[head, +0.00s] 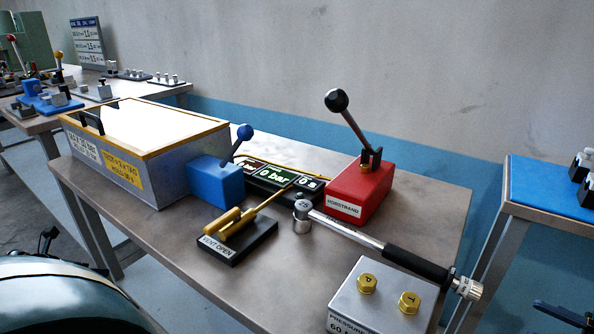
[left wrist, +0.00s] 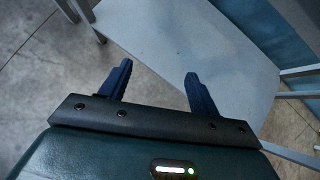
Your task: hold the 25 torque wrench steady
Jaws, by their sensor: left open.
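The torque wrench (head: 342,228) lies across the right part of the grey workbench in the head view. Its round head, marked 25, is beside the red block, and its black grip (head: 415,263) runs towards the lower right, ending in a silver knob. My left gripper (head: 47,240) is at the lower left, off the bench's front edge and far from the wrench. In the left wrist view its two dark fingers (left wrist: 155,75) are apart and empty. Part of my right gripper (head: 562,315) shows at the lower right edge, apart from the wrench; its jaw state is unclear.
A red lever block (head: 352,193), a blue lever block (head: 217,183), a black valve base (head: 238,243) and a pressure block (head: 375,302) crowd around the wrench. A large box (head: 120,165) fills the bench's left. A blue-topped table (head: 550,192) stands at right.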

